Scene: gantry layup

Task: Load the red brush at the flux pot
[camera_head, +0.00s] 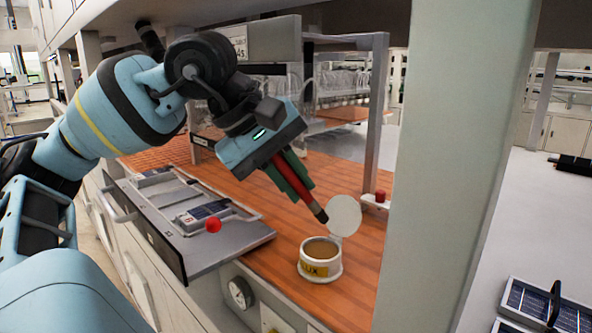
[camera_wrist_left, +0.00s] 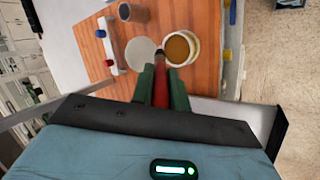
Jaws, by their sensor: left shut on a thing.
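My left gripper (camera_head: 296,181) is shut on the red brush (camera_head: 300,187), which tilts down to the right with its dark tip lowest. The flux pot (camera_head: 305,268) is a white cup with a yellow label and tan contents, standing on the wooden bench. The brush tip is above and behind the pot in the head view, apart from it. A pale round disc, seemingly the lid (camera_head: 344,216), stands at the pot's back. In the left wrist view the brush (camera_wrist_left: 160,92) lies between the green fingers (camera_wrist_left: 161,80), its tip beside the open pot (camera_wrist_left: 195,47). My right gripper is not in view.
A white holder with a red knob (camera_head: 381,196) stands behind. A pale pillar (camera_head: 440,150) rises at right. A grey cup (camera_wrist_left: 132,11) shows in the wrist view.

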